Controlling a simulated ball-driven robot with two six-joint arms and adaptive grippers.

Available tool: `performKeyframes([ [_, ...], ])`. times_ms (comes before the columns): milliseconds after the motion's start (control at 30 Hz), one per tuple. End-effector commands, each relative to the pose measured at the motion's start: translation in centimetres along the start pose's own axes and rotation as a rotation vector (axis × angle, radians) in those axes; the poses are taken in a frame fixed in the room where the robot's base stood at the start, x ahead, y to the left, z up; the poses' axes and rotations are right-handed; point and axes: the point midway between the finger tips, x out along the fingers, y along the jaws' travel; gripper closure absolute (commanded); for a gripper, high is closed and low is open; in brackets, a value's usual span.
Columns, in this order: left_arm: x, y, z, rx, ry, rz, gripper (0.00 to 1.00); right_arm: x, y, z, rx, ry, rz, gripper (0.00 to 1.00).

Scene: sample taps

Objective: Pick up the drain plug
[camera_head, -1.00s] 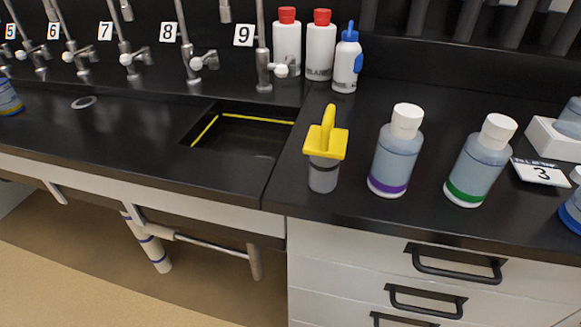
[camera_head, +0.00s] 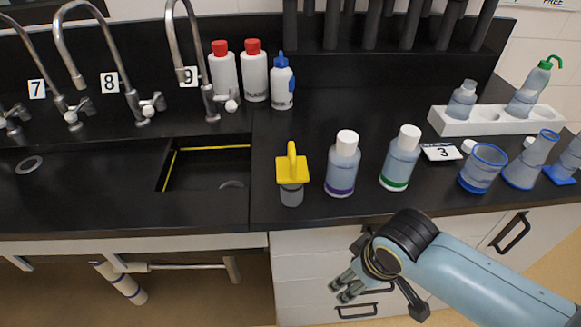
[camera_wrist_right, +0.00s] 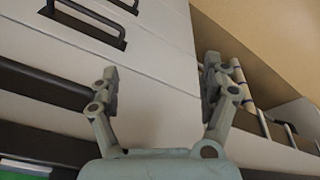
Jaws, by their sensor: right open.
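The likely drain plug (camera_head: 292,170) has an upright yellow handle on a square yellow plate, with a grey cylindrical body below it. It stands upright on the black counter, just right of the sink, in the head view. My right gripper (camera_head: 339,291) is low in front of the drawers, below the counter edge and to the right of the plug. In the right wrist view the gripper (camera_wrist_right: 161,72) has its two fingers spread with nothing between them, facing the drawer fronts. The plug is not visible in the wrist view. My left gripper is not in view.
A purple-banded bottle (camera_head: 342,165) and a green-banded bottle (camera_head: 401,160) stand right of the plug. The sink (camera_head: 205,168) opens to the left. Drawer handles (camera_head: 357,311) protrude below the counter.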

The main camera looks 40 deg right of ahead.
Motion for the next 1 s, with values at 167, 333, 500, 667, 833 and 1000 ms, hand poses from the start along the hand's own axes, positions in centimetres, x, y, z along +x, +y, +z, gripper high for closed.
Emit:
performKeyframes([
  [167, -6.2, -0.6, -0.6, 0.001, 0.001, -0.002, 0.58, -15.5, 0.5, -8.9, 0.139, 0.087, -0.010, 0.19],
  [333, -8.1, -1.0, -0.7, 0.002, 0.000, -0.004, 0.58, -21.1, 0.7, -16.9, 0.448, 0.154, -0.050, 0.19],
  [500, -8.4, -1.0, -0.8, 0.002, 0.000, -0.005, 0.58, -22.0, 0.7, -20.4, 0.615, 0.176, -0.077, 0.19],
  [667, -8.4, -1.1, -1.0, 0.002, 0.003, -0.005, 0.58, -19.7, 0.6, -21.1, 0.638, 0.173, -0.081, 0.19],
  [833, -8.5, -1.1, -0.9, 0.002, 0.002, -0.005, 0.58, -17.3, 0.5, -21.6, 0.635, 0.176, -0.082, 0.19],
  [1000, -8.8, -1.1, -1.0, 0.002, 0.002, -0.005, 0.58, -16.0, 0.4, -21.9, 0.634, 0.175, -0.082, 0.19],
])
